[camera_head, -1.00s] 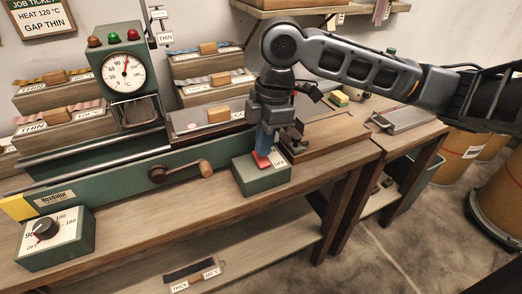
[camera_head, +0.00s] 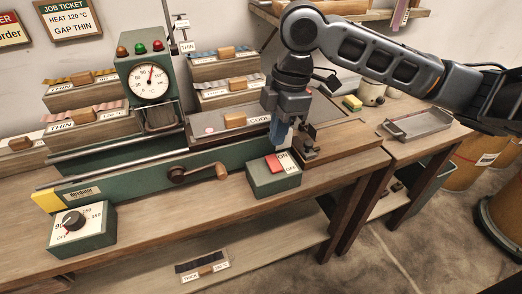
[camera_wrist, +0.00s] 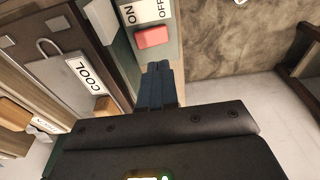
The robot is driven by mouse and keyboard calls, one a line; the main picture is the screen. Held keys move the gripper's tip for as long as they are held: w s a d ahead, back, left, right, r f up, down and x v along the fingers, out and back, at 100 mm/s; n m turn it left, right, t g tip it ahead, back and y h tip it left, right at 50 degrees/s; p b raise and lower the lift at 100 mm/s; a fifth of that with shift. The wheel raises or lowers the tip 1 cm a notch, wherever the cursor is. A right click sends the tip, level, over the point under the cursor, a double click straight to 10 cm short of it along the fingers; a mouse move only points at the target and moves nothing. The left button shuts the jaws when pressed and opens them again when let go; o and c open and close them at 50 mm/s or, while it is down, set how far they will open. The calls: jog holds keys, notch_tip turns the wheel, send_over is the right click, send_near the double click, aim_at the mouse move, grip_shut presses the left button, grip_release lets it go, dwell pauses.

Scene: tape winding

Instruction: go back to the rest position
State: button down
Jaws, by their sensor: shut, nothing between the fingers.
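My gripper (camera_head: 281,133) is shut and empty in the head view, its blue fingers pointing down just above and behind the green switch box (camera_head: 262,184). The box carries a red switch (camera_head: 275,163) beside an ON/OFF label. The fingers look apart from the switch. In the wrist view the shut fingers (camera_wrist: 160,86) point at the box, with the red switch (camera_wrist: 152,36) just beyond their tips. My arm reaches in from the right.
The green winding machine (camera_head: 130,170) with dial (camera_head: 150,84), crank (camera_head: 200,174) and knob box (camera_head: 82,229) fills the bench left of my gripper. Racks of labelled trays stand behind. A metal tray (camera_head: 420,124) lies on the right bench. Free air is above the bench front.

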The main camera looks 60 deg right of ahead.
jog(key=w+a+r+m+t+y, duration=0.25)
jog(key=w+a+r+t, duration=0.2)
jog(key=a, duration=0.45)
jog(key=w+a+r+m+t+y, duration=0.25)
jog(key=w+a+r+t, duration=0.2)
jog(key=a, duration=0.45)
jog(key=w+a+r+m+t+y, duration=0.2)
jog(key=w+a+r+t+y, duration=0.25)
jog(key=a, duration=0.55)
jog(key=s+d+f+m+t+h, duration=0.2)
jog(key=s+f+m+h, duration=0.8)
jog(key=s+f, duration=0.6)
jog(key=s+d+n+g, duration=0.1)
jog(key=s+d+n, duration=0.2)
jog(key=s, duration=0.7)
jog(key=s+d+f+n, duration=0.1)
jog(key=s+d, duration=0.3)
jog(key=s, duration=0.7)
jog(key=shift+f+n+g+h, duration=0.35)
jog(key=shift+n+h, duration=0.1)
jog(key=shift+n, duration=0.45)
